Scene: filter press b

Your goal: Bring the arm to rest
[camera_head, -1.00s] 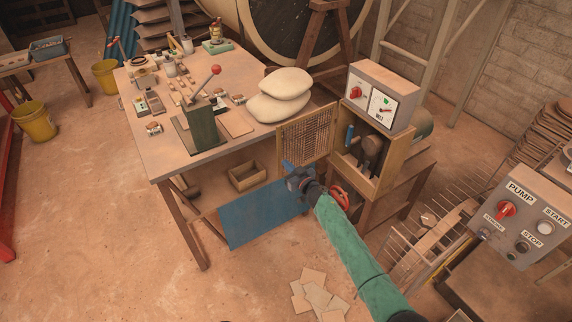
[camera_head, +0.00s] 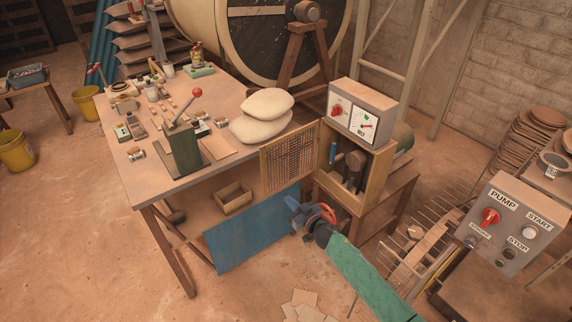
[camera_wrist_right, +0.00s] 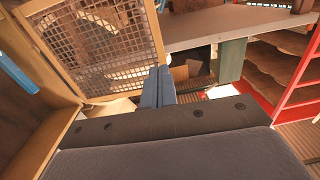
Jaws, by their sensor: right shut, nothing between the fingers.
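My right gripper (camera_head: 292,203) is in front of the wooden cabinet (camera_head: 372,180), low and to the left of its opening, near the upper edge of the blue panel (camera_head: 250,232). Its fingers (camera_wrist_right: 158,88) show together in the right wrist view, shut with nothing held. The mesh door (camera_head: 289,160) of the cabinet stands open to the left, and the fingers appear close to its lower edge in the wrist view (camera_wrist_right: 95,45). My right arm, in a green sleeve (camera_head: 365,280), comes in from the lower right. My left gripper is not in view.
The workbench (camera_head: 150,185) holds a lever press (camera_head: 185,145), two pale sacks (camera_head: 262,117) and small tools. A grey pump control box (camera_head: 512,225) stands at the right. A slatted rack (camera_head: 425,245) lies beside my arm. Open floor (camera_head: 90,240) spreads to the left.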

